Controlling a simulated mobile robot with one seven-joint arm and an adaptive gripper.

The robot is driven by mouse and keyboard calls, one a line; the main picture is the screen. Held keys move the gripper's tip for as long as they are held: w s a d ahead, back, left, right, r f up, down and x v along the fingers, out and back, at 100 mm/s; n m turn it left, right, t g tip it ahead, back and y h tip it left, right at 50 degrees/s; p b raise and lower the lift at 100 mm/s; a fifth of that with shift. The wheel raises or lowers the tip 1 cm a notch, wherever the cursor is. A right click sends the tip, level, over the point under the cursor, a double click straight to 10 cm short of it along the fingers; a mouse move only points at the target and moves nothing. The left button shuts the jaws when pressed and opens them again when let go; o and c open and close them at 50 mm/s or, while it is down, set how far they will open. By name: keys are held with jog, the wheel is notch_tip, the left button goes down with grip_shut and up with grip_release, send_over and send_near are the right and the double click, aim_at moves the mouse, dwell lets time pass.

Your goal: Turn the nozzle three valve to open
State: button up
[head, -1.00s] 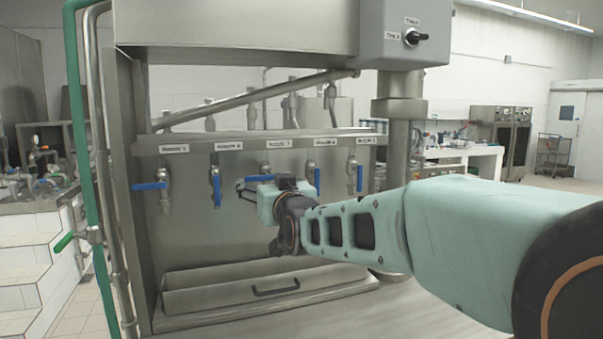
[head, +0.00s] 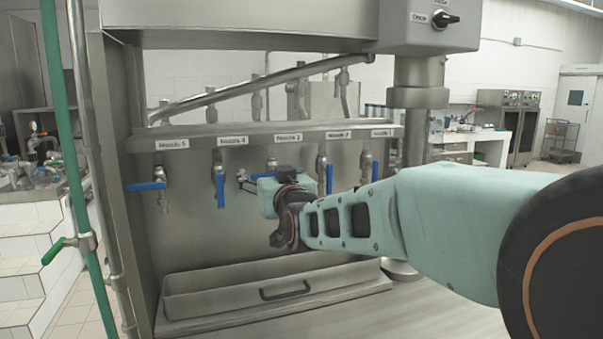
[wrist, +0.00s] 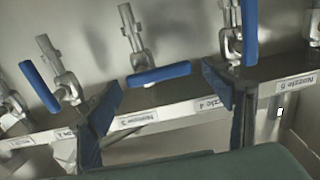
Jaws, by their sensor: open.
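The nozzle three valve (head: 272,164) is the middle one in the row on the steel panel. Its blue handle (head: 262,175) points sideways to the left, partly hidden by my gripper (head: 244,183). The wrist view sees the row upside down, with the nozzle three handle (wrist: 160,74) lying almost level above the "Nozzle 3" label (wrist: 137,119). My gripper (wrist: 161,82) is open, with one finger on each side of that handle in this view. I cannot tell whether a finger touches it.
The nozzle 4 handle (head: 220,190) hangs down close to my gripper's left. The nozzle 5 handle (head: 147,186) points left. The nozzle 2 handle (head: 329,178) hangs on the right, near my arm. A steel tray (head: 230,287) with a dark handle lies below.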

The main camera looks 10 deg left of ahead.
jog(key=c, duration=1.2)
jog(key=shift+o, duration=0.2)
jog(key=shift+f+b, duration=0.1)
jog(key=shift+b, duration=0.2)
jog(key=shift+w+d+f+n+b, duration=0.2)
jog(key=shift+f+n+b, duration=0.25)
jog(key=shift+n+b, duration=2.25)
jog(key=shift+w+d+f+n+b, duration=0.1)
jog(key=shift+d+f+n+b, duration=0.3)
jog(key=shift+n+b, duration=2.35)
jog(key=shift+w+d+f+n+b, duration=0.15)
jog(key=shift+f+n+b, duration=0.4)
jog(key=shift+n+b, duration=2.15)
jog(key=shift+n+p, duration=0.75)
jog(key=shift+n, duration=0.1)
jog(key=shift+r, duration=0.1)
